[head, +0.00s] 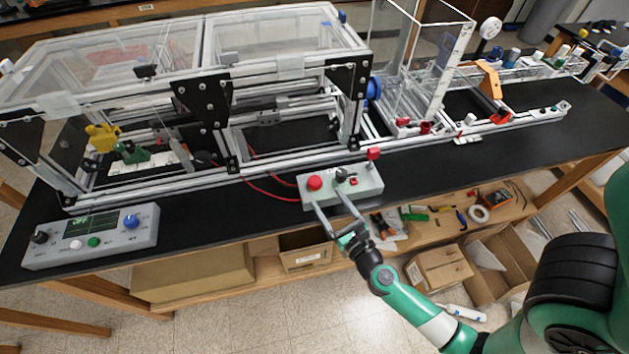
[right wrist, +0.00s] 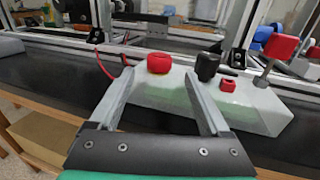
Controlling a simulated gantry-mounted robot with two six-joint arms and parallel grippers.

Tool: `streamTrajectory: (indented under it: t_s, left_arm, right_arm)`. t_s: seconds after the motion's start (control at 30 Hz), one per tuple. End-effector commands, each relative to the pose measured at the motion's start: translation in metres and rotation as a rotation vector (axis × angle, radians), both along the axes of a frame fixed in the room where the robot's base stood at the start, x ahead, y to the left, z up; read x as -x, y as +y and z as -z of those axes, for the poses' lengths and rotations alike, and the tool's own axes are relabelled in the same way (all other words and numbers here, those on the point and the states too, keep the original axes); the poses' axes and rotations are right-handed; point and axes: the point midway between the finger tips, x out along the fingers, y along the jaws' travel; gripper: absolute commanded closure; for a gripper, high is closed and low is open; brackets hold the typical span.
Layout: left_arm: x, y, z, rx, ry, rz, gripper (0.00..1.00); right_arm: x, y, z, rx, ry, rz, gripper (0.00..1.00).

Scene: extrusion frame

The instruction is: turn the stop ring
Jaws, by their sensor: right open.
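A round red stop knob (head: 314,183) sits on the left part of a light grey control box (head: 370,190) at the bench's front edge. In the right wrist view the knob (right wrist: 160,63) shows upright, with a yellowish band under it. My right gripper (head: 325,197) is open and empty, reaching in from the front. In the right wrist view its fingertips (right wrist: 159,73) appear on either side of the knob, which lies between or just beyond them; I cannot tell whether they touch it. My left gripper is out of view.
On the same box are a black switch (right wrist: 208,66), a small red button (right wrist: 228,85) and a red-topped lever (head: 373,155). A red cable (head: 268,192) runs behind. The extrusion frame (head: 233,165) stands close behind. Another control panel (head: 95,236) is at left.

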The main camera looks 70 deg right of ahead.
Motion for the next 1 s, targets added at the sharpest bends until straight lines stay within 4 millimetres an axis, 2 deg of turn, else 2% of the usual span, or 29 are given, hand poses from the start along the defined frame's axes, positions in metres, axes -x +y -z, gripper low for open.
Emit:
streamTrajectory:
  t_s: [0.1,0.3,0.47,0.7,0.77,1.0]
  left_arm:
    - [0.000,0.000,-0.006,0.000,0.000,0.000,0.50]
    - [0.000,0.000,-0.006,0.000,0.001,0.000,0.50]
    - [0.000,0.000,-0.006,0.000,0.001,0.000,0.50]
    - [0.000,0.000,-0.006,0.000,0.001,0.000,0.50]
    - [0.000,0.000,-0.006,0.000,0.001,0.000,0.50]
    - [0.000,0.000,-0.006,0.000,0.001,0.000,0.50]
  right_arm:
    - [-0.023,-0.019,-0.003,0.001,-0.003,0.003,0.19]
    - [-0.053,-0.041,-0.001,0.000,-0.002,0.000,0.19]
    - [-0.064,-0.049,0.000,0.001,-0.001,-0.001,0.19]
    - [-0.064,-0.050,0.000,0.000,0.000,-0.001,0.19]
    - [-0.064,-0.049,0.000,0.000,0.000,-0.001,0.28]
    - [-0.064,-0.049,0.000,0.000,0.000,-0.001,0.71]
